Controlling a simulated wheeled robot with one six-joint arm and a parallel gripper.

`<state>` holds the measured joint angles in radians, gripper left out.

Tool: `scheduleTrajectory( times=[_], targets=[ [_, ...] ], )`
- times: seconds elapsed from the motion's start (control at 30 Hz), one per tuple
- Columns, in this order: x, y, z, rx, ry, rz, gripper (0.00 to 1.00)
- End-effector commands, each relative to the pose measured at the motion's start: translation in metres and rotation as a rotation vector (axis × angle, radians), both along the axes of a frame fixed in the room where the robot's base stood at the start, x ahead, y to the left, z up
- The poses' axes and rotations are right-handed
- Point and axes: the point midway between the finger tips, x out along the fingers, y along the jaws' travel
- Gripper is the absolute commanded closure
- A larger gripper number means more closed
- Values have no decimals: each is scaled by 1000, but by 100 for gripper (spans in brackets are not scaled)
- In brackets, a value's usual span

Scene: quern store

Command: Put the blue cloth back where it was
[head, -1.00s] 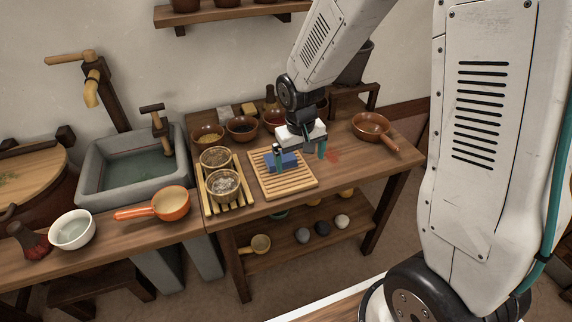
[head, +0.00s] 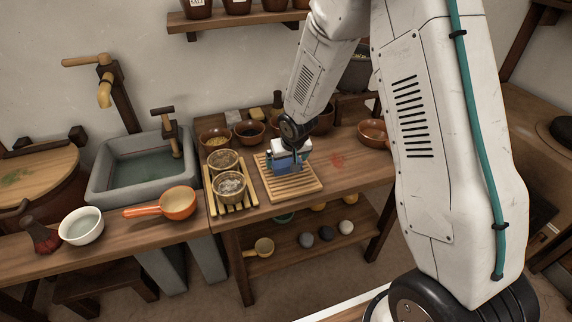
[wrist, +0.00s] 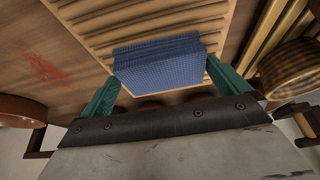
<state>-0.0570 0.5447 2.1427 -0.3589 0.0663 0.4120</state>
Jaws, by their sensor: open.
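The blue cloth (wrist: 160,62) is a folded block lying on the slatted wooden board (head: 297,190). In the wrist view it sits between the two green fingertips of my gripper (wrist: 160,85), near the board's edge. The fingers are apart, and a small gap shows beside the cloth on each side. In the head view my gripper (head: 285,165) is right over the cloth and hides most of it. A red stain (head: 338,160) marks the table to the right of the board; it also shows in the wrist view (wrist: 40,68).
Two woven-looking bowls (head: 230,187) stand on a slatted rack left of the board. Several brown bowls (head: 215,138) line the table's back. A stone sink (head: 140,170) and an orange pan (head: 178,203) are further left.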

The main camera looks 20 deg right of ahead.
Motion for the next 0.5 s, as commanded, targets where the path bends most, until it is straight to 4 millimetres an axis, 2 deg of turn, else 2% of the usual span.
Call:
scheduleTrajectory(
  times=[0.13, 0.37, 0.4, 0.5],
  targets=[
    [3, 2, -9, 1, 0, 2, 0],
    [4, 2, -9, 1, 0, 2, 0],
    [3, 2, -9, 1, 0, 2, 11],
    [3, 2, -9, 1, 0, 2, 36]
  ],
)
